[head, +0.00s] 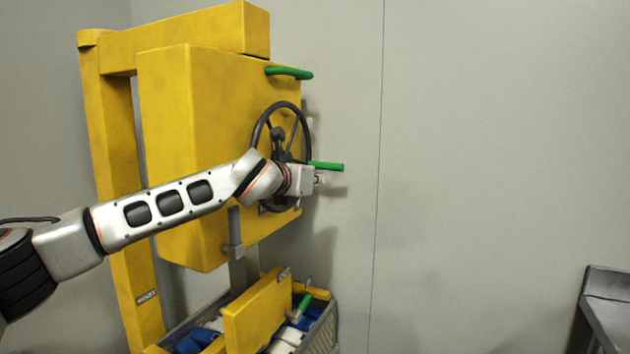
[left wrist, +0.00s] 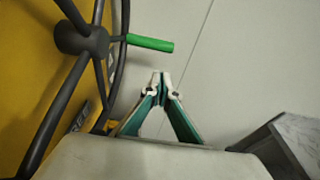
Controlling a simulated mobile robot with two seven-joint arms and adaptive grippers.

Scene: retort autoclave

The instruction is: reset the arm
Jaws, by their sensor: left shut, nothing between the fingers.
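My left arm reaches in from the left across the front of the yellow autoclave (head: 165,150). My left gripper (head: 320,178) is beside the black handwheel (head: 268,118), just below a green handle (head: 327,166). In the left wrist view the left gripper (left wrist: 161,78) has its fingertips together, with nothing between them. The handwheel (left wrist: 82,40) and its green handle (left wrist: 150,44) stand up and to the left of the fingertips there, apart from them. My right gripper is in neither view.
A second green handle (head: 289,72) sticks out near the top of the autoclave. Below stands an open container with a yellow panel (head: 258,312) and blue and white items (head: 200,335). A grey metal table (head: 608,300) is at the far right. The wall between is clear.

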